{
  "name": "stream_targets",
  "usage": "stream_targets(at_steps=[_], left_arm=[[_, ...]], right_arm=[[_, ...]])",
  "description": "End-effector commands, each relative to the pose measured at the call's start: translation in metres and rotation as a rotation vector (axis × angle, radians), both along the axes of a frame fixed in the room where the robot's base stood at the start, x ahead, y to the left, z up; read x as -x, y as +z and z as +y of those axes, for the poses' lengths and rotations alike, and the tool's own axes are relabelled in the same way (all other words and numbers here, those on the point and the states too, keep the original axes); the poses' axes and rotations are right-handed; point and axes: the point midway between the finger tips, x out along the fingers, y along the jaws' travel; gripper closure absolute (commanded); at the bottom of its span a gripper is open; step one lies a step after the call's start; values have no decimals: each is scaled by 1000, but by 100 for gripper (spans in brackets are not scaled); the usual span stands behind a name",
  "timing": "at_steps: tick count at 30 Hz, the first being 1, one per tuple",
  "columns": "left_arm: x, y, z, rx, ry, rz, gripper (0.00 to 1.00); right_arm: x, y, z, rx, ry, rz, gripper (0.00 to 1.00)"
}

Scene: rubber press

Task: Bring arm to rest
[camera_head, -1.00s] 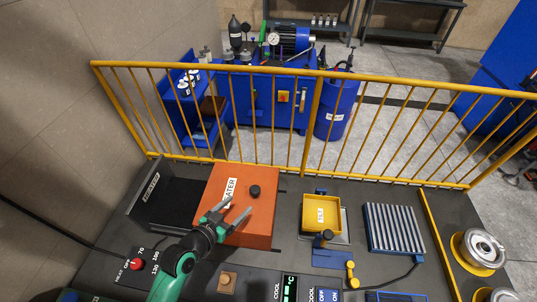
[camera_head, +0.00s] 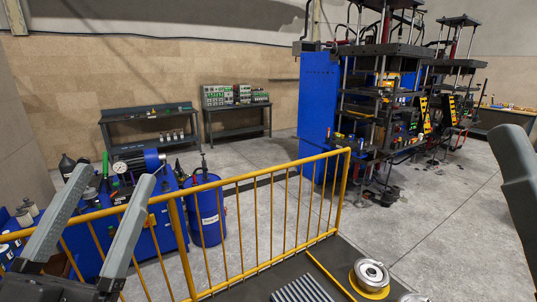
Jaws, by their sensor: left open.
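My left gripper (camera_head: 114,176) is large and close in the lower left of the head view. Its two grey fingers are spread apart and point upward, with nothing between them. It appears in front of the yellow railing and the blue machine. A grey finger-like part at the right edge looks like my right gripper (camera_head: 517,170); only one piece shows, so its opening is hidden.
A yellow railing (camera_head: 260,178) crosses the lower left. A dark work surface with a slatted grey plate (camera_head: 302,290) and a round metal mould (camera_head: 370,275) lies at the bottom. Behind stand a blue drum (camera_head: 205,212), shelves (camera_head: 150,125) and tall presses (camera_head: 385,110).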

Motion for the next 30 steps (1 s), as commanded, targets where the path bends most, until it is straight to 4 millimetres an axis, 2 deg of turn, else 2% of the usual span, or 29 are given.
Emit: stream_targets(at_steps=[1, 3, 4, 5, 6, 7, 11, 19, 21, 24, 30], left_arm=[[21, 29, -4, 16, -9, -73, 22], [52, 61, -3, 49, -18, -159, 22], [66, 72, 1, 71, -16, -191, 22], [79, 73, 9, 117, -19, -202, 22], [70, 88, 10, 152, -45, -166, 22], [69, 105, 9, 147, -44, -165, 22], [68, 148, 9, 144, -43, -163, 22], [67, 257, 9, 144, -42, -160, 22], [67, 275, 9, 144, -42, -160, 22], [67, 287, 9, 143, -41, -160, 22], [67, 285, 9, 143, -41, -160, 22]], right_arm=[[0, 0, 0, 0, 0, 0, 50], [0, 0, 0, 0, 0, 0, 50], [0, 0, 0, 0, 0, 0, 50], [0, 0, 0, 0, 0, 0, 50], [0, 20, 0, 0, 0, 2, 50], [-1, 37, 0, 0, 0, 3, 50], [0, 82, 0, 0, 0, -2, 50], [0, 192, 0, 0, 0, -1, 50], [0, 210, 0, 0, 0, -1, 50], [0, 222, 0, 0, 0, 0, 50], [0, 220, 0, 0, 0, 1, 50]])
